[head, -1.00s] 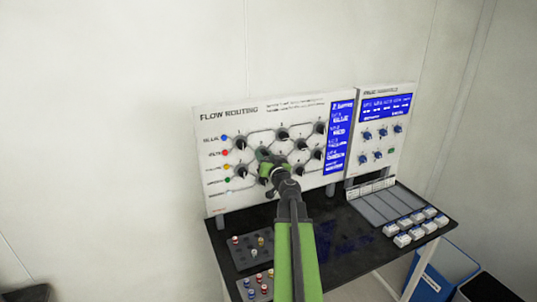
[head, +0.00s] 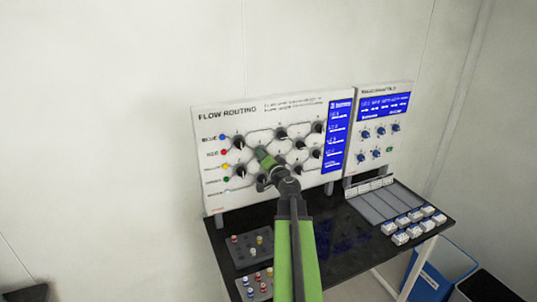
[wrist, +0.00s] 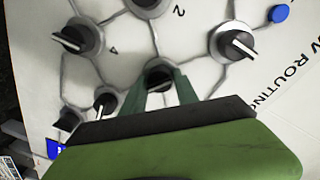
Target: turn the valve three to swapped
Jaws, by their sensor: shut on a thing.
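The white flow routing panel (head: 212,190) carries several round black valve knobs with pale pointer marks. In the head view my green gripper (head: 262,154) is at a knob in the panel's left-middle part and covers it. In the wrist view my gripper (wrist: 160,84) has its two green fingers closed on the sides of a black knob (wrist: 158,72). That knob's number is hidden, and its pointer is mostly hidden between the fingers. Neighbouring knobs show near the printed 4 (wrist: 75,39) and the printed 2 (wrist: 148,4).
Another knob (wrist: 232,42) stands near a blue dot (wrist: 279,14). A blue screen (head: 338,135) is on the panel's right. A second panel (head: 384,125) stands beside it. The black bench (head: 340,240) holds peg blocks (head: 250,247) and white-blue blocks (head: 405,230).

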